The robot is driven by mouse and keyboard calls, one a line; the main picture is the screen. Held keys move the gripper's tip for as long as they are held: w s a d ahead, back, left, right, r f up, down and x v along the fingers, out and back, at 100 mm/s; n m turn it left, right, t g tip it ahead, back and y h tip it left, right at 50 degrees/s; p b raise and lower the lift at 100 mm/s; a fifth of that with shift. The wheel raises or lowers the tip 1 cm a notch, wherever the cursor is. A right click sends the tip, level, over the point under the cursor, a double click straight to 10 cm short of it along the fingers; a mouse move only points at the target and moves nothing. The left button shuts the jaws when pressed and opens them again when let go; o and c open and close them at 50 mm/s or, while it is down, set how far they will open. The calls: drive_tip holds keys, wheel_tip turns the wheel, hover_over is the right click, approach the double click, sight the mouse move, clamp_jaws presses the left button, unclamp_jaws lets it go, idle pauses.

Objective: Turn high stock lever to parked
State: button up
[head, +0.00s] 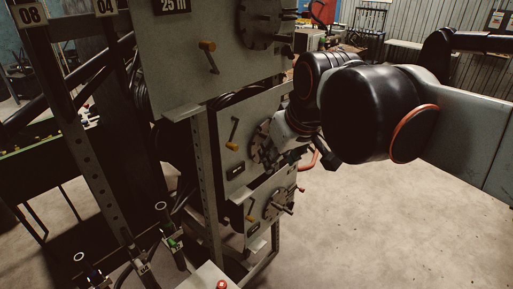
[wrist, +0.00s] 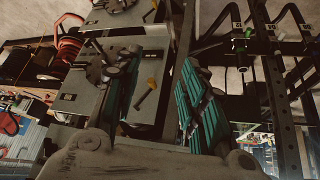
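Three grey panels are stacked on a metal frame in the head view, each with a yellow-knobbed lever. The lever on the highest panel (head: 208,56) slants down to the right, knob at its upper end. Lower panels carry a middle lever (head: 233,132) and a low lever (head: 250,214). My gripper is mostly hidden behind my arm in the head view. In the wrist view my gripper (wrist: 155,75) is open, its teal-padded fingers wide apart. A yellow-knobbed lever (wrist: 146,95) appears between them, apparently untouched. I cannot tell for certain which panel it belongs to.
A round bolted disk (head: 262,145) sits beside the middle lever, near my arm. Black frame posts (head: 80,130) and hose ends (head: 170,235) stand at the left. A red hose coil (wrist: 67,45) shows in the wrist view. The floor (head: 390,215) at the right is clear.

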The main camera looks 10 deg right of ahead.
drive_tip(key=shift+s+d+f+b, duration=0.1)
drive_tip(key=shift+s+f+b, duration=0.3)
drive_tip(key=shift+f, duration=0.5)
